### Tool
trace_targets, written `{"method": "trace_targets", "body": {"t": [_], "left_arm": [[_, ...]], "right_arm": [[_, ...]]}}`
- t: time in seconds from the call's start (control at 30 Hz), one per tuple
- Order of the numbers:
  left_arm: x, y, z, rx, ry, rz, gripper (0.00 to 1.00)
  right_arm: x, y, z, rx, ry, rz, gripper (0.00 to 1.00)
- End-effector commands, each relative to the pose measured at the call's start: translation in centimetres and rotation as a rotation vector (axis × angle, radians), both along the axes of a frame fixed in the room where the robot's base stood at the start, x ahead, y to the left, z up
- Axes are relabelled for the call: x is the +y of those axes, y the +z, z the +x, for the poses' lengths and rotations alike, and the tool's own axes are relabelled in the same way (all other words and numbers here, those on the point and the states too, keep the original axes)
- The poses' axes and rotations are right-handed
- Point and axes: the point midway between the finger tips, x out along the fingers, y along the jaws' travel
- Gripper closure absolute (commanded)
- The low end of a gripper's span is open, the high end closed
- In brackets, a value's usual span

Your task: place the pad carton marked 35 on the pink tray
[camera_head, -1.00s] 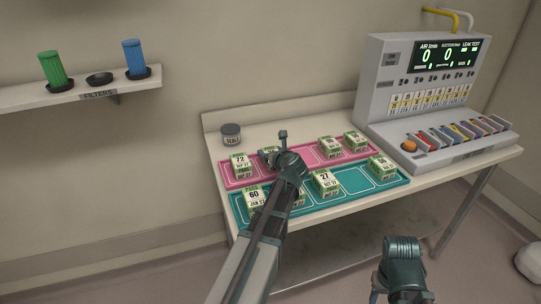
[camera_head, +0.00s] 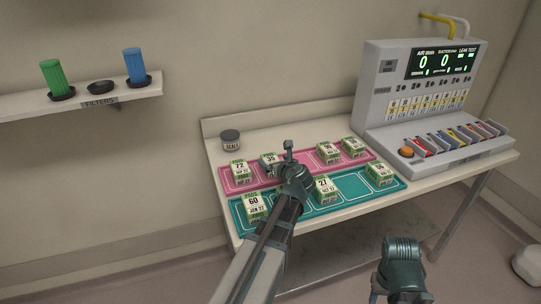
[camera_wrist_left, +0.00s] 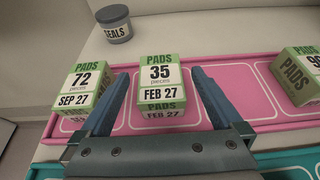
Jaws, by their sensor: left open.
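The pad carton marked 35 (camera_head: 267,159) is a green and white box standing on the pink tray (camera_head: 302,163), just right of the carton marked 72 (camera_head: 240,171). In the left wrist view the carton 35 (camera_wrist_left: 160,72) stands upright between the two fingers of my left gripper (camera_wrist_left: 158,84), which are open with a gap on each side. In the head view my left gripper (camera_head: 289,147) is beside the carton and hides part of it. My right arm shows at the lower right, but no gripper fingers show on it.
A teal tray (camera_head: 352,188) in front holds cartons marked 60 (camera_head: 254,207) and 27 (camera_head: 324,188), among others. More cartons stand at the pink tray's right end. A seals jar (camera_head: 230,139) stands behind. A grey machine (camera_head: 405,100) fills the table's right end.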

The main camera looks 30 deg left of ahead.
Motion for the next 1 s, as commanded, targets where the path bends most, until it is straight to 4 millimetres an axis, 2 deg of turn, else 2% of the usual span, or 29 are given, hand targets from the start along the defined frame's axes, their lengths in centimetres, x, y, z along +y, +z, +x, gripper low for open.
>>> {"method": "trace_targets", "body": {"t": [0.03,0.1,0.4,1.0], "left_arm": [[-0.9,0.8,-1.0,0.0,-0.002,-0.001,0.0],[-1.9,1.3,-1.8,0.0,-0.002,0.0,0.0],[-4.4,2.5,-3.8,0.001,0.0,-0.001,0.0],[-4.7,2.5,-4.0,0.0,0.001,0.0,0.0]], "right_arm": [[0.0,0.9,0.0,0.0,0.0,0.0,0.5],[0.0,1.3,0.0,0.0,0.0,0.0,0.5],[0.0,2.5,0.0,0.0,0.0,0.0,0.5],[0.0,2.6,0.0,0.0,0.0,0.0,0.5]]}}
